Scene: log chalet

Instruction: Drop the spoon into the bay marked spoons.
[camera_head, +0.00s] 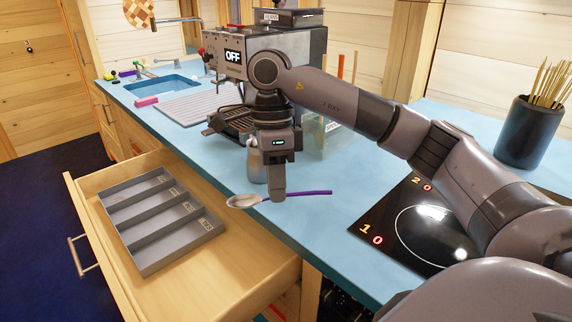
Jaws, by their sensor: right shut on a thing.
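The spoon (242,201) has a shiny metal bowl and a purple handle (315,193). My right gripper (278,195) points down and is shut on the handle. It holds the spoon roughly level, bowl to the left, in front of the counter's front edge as seen here. A grey divided tray (145,270) lies in the open wooden drawer (235,285), left of and below the spoon. Its long bays look empty and carry small labels at their right ends, too small to read surely. My left gripper is not in view.
The coffee machine (225,62) with an "OFF" display stands behind my right gripper, a metal jug (256,160) close by. A black hob (400,240) and a dark cup of sticks (527,135) are at right. The sink (160,88) is at the back left.

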